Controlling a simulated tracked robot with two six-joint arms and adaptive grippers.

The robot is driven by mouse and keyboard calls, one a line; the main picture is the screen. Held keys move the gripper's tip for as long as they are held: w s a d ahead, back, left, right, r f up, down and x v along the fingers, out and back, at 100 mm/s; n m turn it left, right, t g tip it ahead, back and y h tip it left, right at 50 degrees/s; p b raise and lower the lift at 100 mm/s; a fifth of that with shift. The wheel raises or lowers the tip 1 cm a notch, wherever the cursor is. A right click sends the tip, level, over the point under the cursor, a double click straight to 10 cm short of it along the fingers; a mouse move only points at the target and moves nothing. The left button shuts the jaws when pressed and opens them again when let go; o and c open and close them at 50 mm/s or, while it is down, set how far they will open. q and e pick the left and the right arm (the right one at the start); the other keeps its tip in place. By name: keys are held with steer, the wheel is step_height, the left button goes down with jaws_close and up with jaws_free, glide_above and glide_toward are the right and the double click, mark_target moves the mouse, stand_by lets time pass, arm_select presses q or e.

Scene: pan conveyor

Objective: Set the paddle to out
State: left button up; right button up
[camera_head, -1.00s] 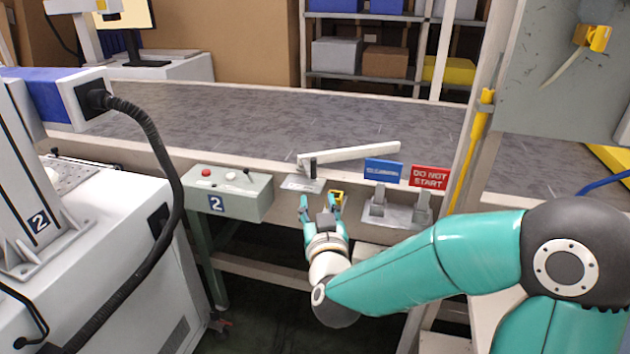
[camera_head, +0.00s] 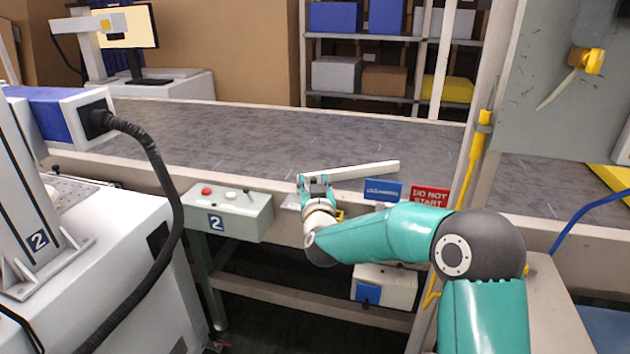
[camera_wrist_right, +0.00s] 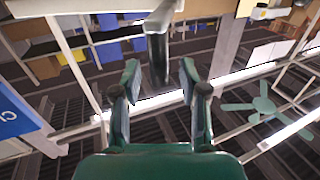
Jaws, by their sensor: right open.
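The paddle (camera_head: 362,171) is a long pale bar at the near edge of the conveyor (camera_head: 270,135), slanting across its edge from the near left to the far right. Its near-left end is partly hidden by my right gripper (camera_head: 316,178). My right gripper is open at that end. In the right wrist view my gripper (camera_wrist_right: 158,85) has its two green fingers apart, and a dark bar-like piece (camera_wrist_right: 158,50) shows between and beyond the tips. I cannot tell whether the fingers touch it. My left gripper is out of view.
A control box (camera_head: 228,212) with a red button stands left of the gripper. A pale post with a yellow strap (camera_head: 478,145) rises farther right. The belt beyond the paddle is clear.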

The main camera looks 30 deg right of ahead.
steer(key=shift+w+d, duration=0.25)
steer(key=shift+w, duration=0.2)
jaws_close()
